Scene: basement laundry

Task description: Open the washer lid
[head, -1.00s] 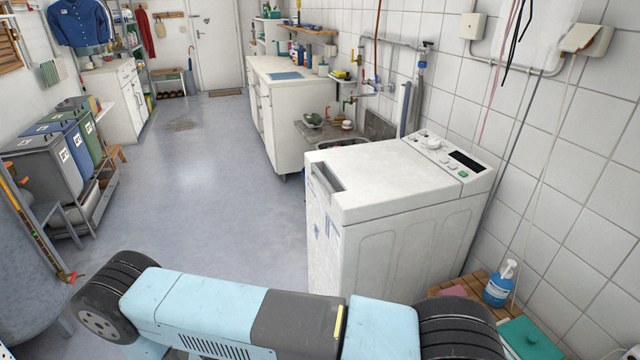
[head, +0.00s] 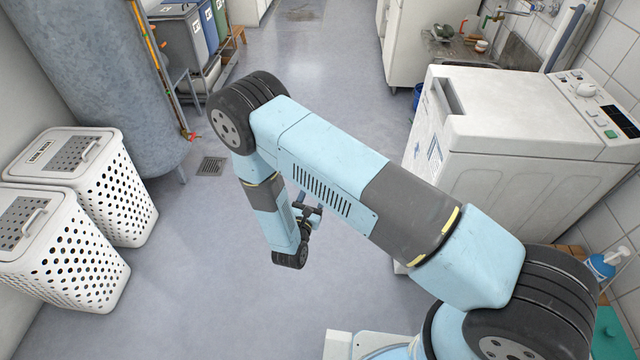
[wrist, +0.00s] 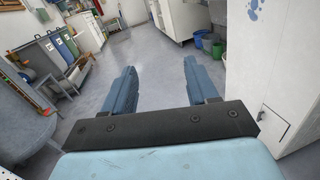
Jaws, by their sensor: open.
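The white washer (head: 510,150) stands at the right in the head view. Its flat top lid (head: 530,105) is closed, with a dark recessed handle (head: 447,99) at its left end. Knobs and a dark display sit on the panel at the far right end. My gripper (head: 308,208) hangs low over open floor, left of the washer and apart from it, partly hidden by my arm. In the wrist view my gripper (wrist: 163,80) is open, with nothing between its two blue fingers. The washer's side (wrist: 270,70) shows at the right there.
Two white perforated laundry baskets (head: 75,245) stand at the left, below a large grey tank (head: 115,75). Sorting bins (head: 180,40) stand behind. A blue soap bottle (head: 603,262) is right of the washer. The floor between baskets and washer is clear.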

